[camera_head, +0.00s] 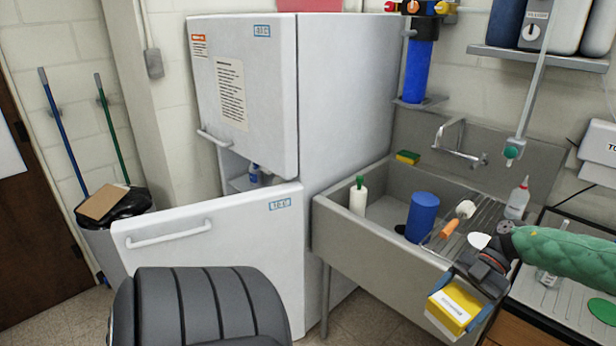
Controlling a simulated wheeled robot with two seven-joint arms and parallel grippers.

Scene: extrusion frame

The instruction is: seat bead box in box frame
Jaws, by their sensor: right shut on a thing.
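A yellow box (455,307) with a white label shows at the lower right, in front of the sink's front edge. I take it to be the bead box. My right gripper (479,285), at the end of the green-sleeved arm from the right, is shut on it. The box hangs tilted below the gripper, with blue finger parts along its upper and right sides. I cannot pick out a box frame in this view. My left gripper is not in view.
A metal sink (385,222) with a blue cylinder (422,217) and bottles stands behind the box. A white fridge's lower door (215,248) stands open at the left. A dark ribbed chair-like back (200,310) fills the bottom. A counter (560,305) lies at the right.

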